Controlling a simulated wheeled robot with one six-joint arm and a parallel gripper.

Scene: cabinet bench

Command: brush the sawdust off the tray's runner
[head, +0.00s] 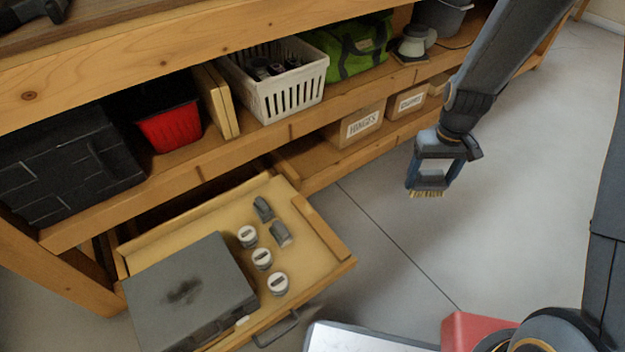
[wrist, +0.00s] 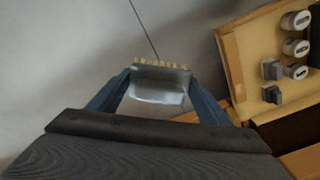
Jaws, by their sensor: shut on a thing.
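My gripper (head: 431,180) is shut on a small brush (head: 430,176) with a grey block body and pale yellow bristles pointing down. It hangs over open floor to the right of the pulled-out tray, apart from it. The brush also shows between my blue fingers in the wrist view (wrist: 160,86). The wooden tray (head: 320,262) juts out below the shelf at lower left, and its corner shows in the wrist view (wrist: 232,50). A raised wooden strip (head: 321,227) runs along its right side; I cannot tell whether this is the runner. I cannot make out sawdust.
A grey case (head: 190,290) with a dark smudge, several white-lidded jars (head: 262,259) and two grey blocks (head: 280,234) occupy the tray. The floor right is clear.

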